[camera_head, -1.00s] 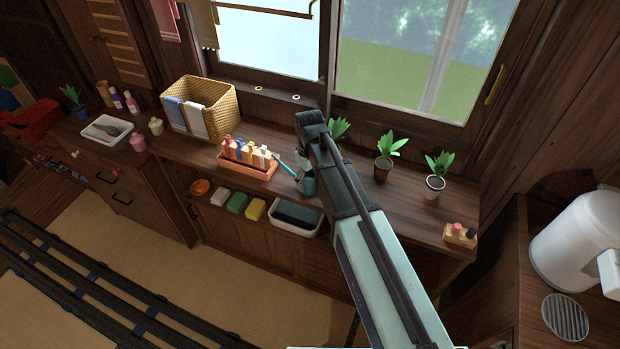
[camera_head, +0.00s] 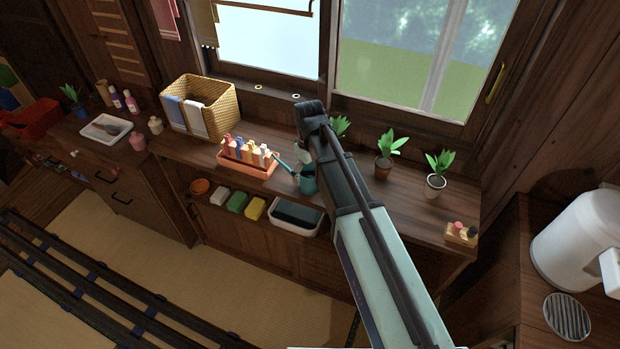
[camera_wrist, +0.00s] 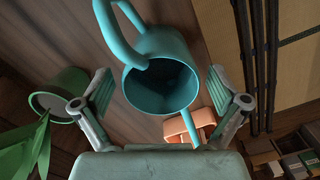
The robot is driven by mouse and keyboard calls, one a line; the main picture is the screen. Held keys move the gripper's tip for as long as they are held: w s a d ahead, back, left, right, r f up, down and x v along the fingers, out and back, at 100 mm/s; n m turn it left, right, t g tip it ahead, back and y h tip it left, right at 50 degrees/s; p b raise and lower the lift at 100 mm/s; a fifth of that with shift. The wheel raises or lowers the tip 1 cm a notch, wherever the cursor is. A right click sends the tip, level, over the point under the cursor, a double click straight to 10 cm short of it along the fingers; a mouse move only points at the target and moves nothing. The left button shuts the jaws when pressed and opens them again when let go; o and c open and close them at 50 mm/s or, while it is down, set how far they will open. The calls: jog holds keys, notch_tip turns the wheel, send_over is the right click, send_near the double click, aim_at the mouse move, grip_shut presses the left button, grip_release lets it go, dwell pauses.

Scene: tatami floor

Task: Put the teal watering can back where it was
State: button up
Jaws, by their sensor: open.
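The teal watering can (camera_head: 308,184) stands on the wooden counter below the window, just right of the orange tray, partly hidden by my arm. Its thin spout points up and left toward the tray. In the wrist view the can (camera_wrist: 163,45) is seen from above, with its dark open mouth, its handle at the top and its spout toward the bottom right. My gripper (camera_wrist: 162,84) is open, its fingers spread to either side of the can, with visible gaps and no grip on it. In the head view my gripper is mostly hidden by my arm.
The orange tray (camera_head: 240,168) of upright bottles or tubes stands close left of the can. Potted plants (camera_head: 384,168) stand to the right; one green pot (camera_wrist: 62,92) is near my left finger in the wrist view. A wicker basket (camera_head: 222,98) is farther left.

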aim_at(309, 169)
notch_tip(309, 169, up, 10)
jog(key=shift+w+a+f+b, duration=0.1)
jog(key=shift+w+f+b, duration=0.05)
jog(key=shift+b, duration=0.9)
